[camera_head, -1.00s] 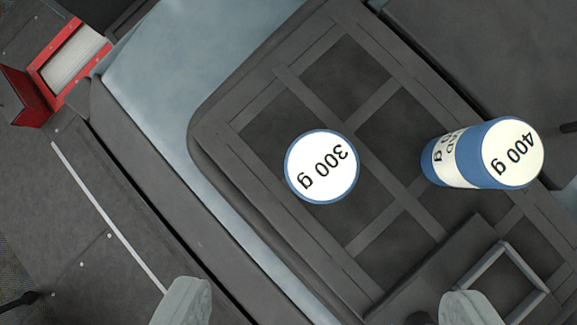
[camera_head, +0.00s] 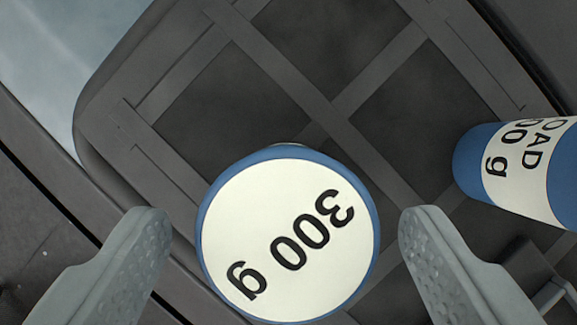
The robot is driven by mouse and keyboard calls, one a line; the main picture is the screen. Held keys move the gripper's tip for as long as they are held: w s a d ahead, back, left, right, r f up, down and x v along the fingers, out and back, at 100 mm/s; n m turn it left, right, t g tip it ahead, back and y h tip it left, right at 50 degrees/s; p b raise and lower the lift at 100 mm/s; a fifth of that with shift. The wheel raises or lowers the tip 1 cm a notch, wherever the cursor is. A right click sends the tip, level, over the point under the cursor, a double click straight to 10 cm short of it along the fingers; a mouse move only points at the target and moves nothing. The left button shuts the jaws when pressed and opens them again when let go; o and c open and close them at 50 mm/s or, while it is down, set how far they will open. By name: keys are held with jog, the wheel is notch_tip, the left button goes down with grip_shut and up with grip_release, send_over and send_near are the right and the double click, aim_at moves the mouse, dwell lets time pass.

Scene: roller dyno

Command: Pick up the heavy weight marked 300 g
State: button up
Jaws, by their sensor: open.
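The weight marked 300 g (camera_head: 288,240) stands upright on a dark tray. Its white round top with black print faces the camera, and a blue rim shows around it. My gripper (camera_head: 285,225) is open, with one grey finger to the left of the weight and one to the right. A gap shows between each finger and the weight in this view, so neither appears to touch it. The weight's side and base are mostly hidden under its top.
A pale blue-grey surface (camera_head: 70,50) lies beyond the tray at the upper left.

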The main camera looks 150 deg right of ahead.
jog(key=x, duration=0.4)
jog(key=shift+w, duration=0.15)
jog(key=c, duration=1.3)
jog(key=shift+o, duration=0.3)
jog(key=shift+r, duration=0.15)
